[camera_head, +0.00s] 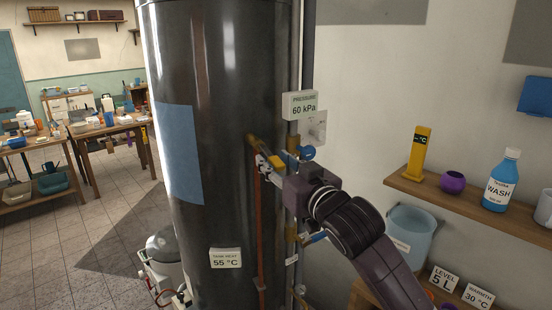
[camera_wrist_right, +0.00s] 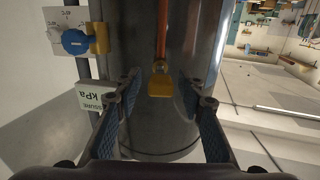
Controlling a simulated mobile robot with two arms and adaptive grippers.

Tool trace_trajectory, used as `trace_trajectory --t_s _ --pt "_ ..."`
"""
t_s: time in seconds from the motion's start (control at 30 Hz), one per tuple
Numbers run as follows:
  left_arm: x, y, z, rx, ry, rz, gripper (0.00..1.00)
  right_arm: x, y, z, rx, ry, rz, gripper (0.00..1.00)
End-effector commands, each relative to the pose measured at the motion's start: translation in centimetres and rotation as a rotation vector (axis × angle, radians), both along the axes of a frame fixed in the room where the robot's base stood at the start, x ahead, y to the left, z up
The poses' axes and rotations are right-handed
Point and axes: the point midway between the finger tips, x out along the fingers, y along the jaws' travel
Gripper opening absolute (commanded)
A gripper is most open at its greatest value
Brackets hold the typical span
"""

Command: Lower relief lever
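The relief lever appears to be the small yellow tab (camera_head: 275,162) beside the brass fitting (camera_head: 257,144) on the dark tank (camera_head: 225,100). In the right wrist view, which is upside down, the yellow tab (camera_wrist_right: 160,87) shows at the end of an orange-red pipe. My right gripper (camera_head: 268,165) is at the tab in the head view. In the wrist view its two blue-padded fingers (camera_wrist_right: 163,100) stand apart, one on each side of the tab. I see no clear contact. The gripper hides part of the fitting in the head view. My left gripper is not in view.
A wooden shelf (camera_head: 475,207) with a wash bottle (camera_head: 501,181) is at the right. The tiled floor (camera_head: 60,245) at the left has free room.

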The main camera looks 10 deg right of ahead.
Motion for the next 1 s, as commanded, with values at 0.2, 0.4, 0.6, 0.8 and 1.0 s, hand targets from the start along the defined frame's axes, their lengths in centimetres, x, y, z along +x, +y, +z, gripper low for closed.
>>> trace_trajectory --t_s 0.2,0.4,0.6,0.8,1.0 --pt "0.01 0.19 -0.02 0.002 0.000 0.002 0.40 0.00 0.02 -0.01 0.000 -0.001 0.000 0.35" --pt "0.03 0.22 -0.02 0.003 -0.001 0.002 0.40 -0.01 0.02 0.00 0.000 -0.001 0.000 0.13" --pt "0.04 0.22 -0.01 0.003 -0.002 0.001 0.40 -0.01 0.01 0.00 0.000 -0.001 0.000 0.00" --pt "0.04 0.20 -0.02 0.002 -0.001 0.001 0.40 -0.01 0.01 -0.01 0.000 -0.001 0.000 0.00" --pt "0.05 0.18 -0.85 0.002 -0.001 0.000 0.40 -0.01 0.02 -0.46 0.006 -0.015 0.000 0.00"
